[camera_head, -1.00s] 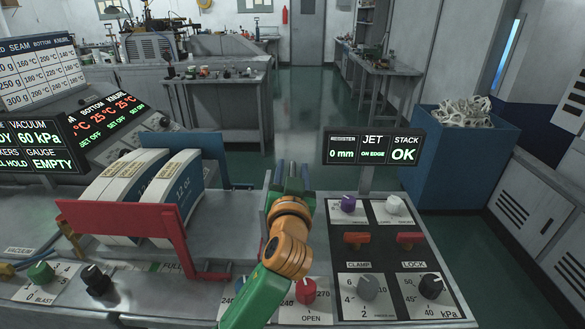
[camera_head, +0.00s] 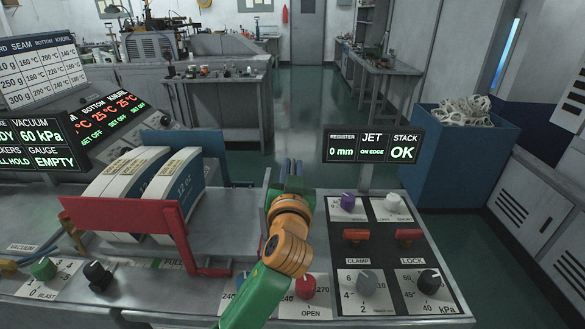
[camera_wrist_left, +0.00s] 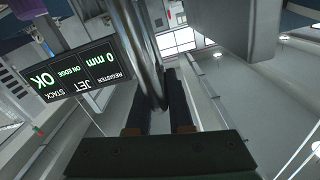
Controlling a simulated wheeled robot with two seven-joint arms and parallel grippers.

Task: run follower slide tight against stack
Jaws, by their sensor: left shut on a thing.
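The stack of white and blue paper blanks (camera_head: 183,186) leans in the tray at left, behind a red frame (camera_head: 130,218). A grey upright plate (camera_head: 267,200) stands to the right of the stack, with a gap between them. My left gripper (camera_head: 291,170) is beside this plate, to its right. In the left wrist view its dark fingers (camera_wrist_left: 164,98) are shut on a shiny metal bar (camera_wrist_left: 150,70). I cannot tell for sure which part is the follower slide. My right gripper is not in view.
A display (camera_head: 372,148) reads 0 mm, jet on edge and stack OK. Right of my arm is a panel with knobs and two red levers (camera_head: 357,236). More knobs line the front edge. A blue bin (camera_head: 460,155) stands at back right.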

